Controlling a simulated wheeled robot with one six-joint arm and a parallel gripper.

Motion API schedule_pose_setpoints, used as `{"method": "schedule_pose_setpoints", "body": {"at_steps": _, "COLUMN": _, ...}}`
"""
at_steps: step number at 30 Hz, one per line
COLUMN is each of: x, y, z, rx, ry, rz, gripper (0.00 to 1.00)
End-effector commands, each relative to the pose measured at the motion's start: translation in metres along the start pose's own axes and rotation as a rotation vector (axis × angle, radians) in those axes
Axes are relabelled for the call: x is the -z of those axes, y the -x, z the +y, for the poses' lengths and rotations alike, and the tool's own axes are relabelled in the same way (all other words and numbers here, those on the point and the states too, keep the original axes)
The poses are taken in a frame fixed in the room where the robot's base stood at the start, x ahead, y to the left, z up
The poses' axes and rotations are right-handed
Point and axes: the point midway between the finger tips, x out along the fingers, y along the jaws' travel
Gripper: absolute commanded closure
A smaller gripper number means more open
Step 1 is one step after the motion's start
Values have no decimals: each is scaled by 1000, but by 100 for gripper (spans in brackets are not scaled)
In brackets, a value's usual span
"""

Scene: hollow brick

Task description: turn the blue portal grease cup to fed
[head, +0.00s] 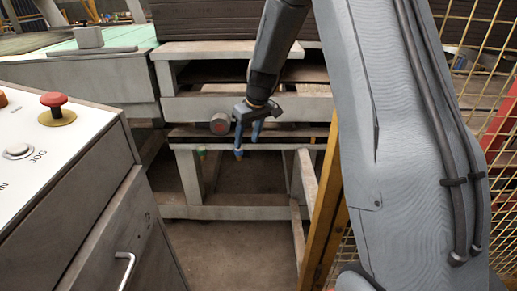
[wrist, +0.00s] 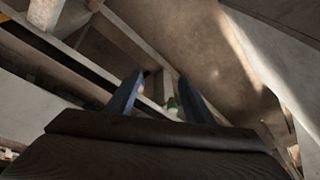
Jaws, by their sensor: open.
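My gripper (head: 247,146) hangs from the arm in front of the low grey frame, its two blue fingers pointing down and apart. In the wrist view the fingers of my gripper (wrist: 160,82) are spread, with nothing clearly held between them. A small green-topped fitting (wrist: 172,104) shows between them, close to the right finger; I cannot tell its distance. I cannot tell whether either is the blue portal grease cup, and no setting mark is readable.
A control console (head: 70,150) with a red button (head: 55,101) stands at the left. A yellow post (head: 326,200) and mesh fence (head: 490,35) stand at the right. Grey beams (head: 235,211) enclose the space below the gripper. Bare floor (head: 225,250) lies in front.

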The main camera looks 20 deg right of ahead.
Motion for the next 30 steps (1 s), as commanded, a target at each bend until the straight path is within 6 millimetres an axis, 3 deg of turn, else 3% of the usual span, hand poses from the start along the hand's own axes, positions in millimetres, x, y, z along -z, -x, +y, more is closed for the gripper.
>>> {"method": "schedule_pose_setpoints", "body": {"at_steps": 19, "x": -85, "y": 67, "z": -48, "rx": -15, "ry": -115, "rz": -90, "gripper": 53}}
{"method": "schedule_pose_setpoints", "body": {"at_steps": 30, "x": -121, "y": 88, "z": -64, "rx": -26, "ry": -159, "rz": -123, "gripper": 53}}
